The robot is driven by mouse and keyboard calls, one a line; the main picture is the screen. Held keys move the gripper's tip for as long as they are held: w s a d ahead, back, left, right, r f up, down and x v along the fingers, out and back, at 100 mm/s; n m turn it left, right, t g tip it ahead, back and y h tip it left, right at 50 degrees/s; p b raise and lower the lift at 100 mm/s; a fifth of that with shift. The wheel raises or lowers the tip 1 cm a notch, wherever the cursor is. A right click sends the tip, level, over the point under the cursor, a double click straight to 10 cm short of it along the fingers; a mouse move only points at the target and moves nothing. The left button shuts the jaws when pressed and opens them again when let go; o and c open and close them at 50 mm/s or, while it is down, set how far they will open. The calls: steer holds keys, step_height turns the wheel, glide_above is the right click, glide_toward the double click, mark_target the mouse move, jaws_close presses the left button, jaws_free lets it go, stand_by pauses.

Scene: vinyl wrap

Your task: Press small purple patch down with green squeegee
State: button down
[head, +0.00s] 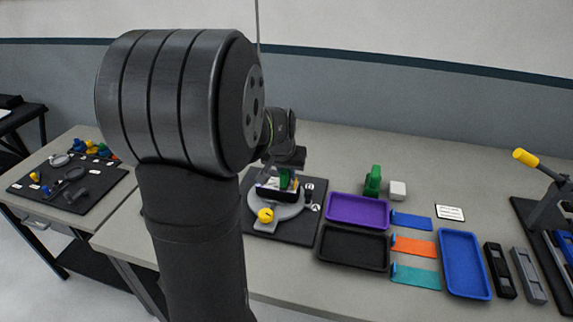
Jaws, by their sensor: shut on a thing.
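My gripper (288,172) is above the round grey fixture on the black board, left of the table's middle. It is shut on a small green piece (285,182), which looks like the green squeegee.
A yellow knob (265,215) is at the fixture's front. To the right are a purple tray (358,210), a black tray (352,248), blue, orange and teal sheets, and a blue tray (464,263).

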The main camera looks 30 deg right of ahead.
mark_target(271, 181)
steer(key=shift+w+a+f, duration=0.5)
steer(key=shift+w+a, duration=0.15)
steer(key=shift+a, duration=0.05)
steer(key=shift+w+a, duration=0.95)
steer(key=shift+s+d, duration=1.65)
steer(key=shift+d, duration=0.05)
steer(key=shift+w+a, duration=1.7)
steer(key=shift+a, duration=0.05)
steer(key=shift+s+d, duration=1.65)
steer(key=shift+r, duration=4.2)
